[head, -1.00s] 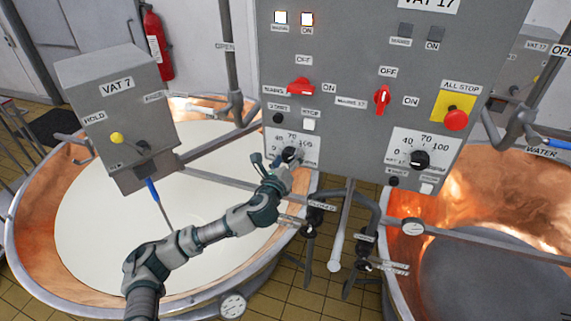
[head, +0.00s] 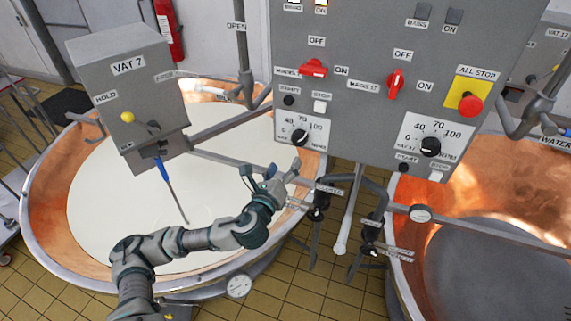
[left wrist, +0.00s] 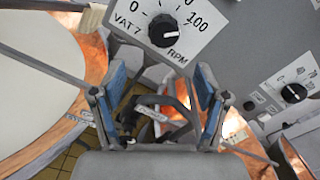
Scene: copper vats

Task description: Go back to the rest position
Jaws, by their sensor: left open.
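My left gripper (head: 272,178) is open and empty in the head view, below the grey control panel (head: 365,60) and over the right rim of the left vat. In the left wrist view its two blue-padded fingers (left wrist: 158,95) stand apart with nothing between them. The black VAT 7 RPM knob (left wrist: 163,31) is beyond the fingertips in that view and apart from them. The same knob (head: 299,137) shows just above the gripper in the head view. My right gripper is not in view.
The left copper vat (head: 45,215) holds white liquid. The VAT 7 box (head: 125,90) stands over its far left side. Pipes and valve handles (head: 318,215) hang just right of the gripper. A red ALL STOP button (head: 470,105) is on the panel's right. A second copper vat (head: 540,195) stands at right.

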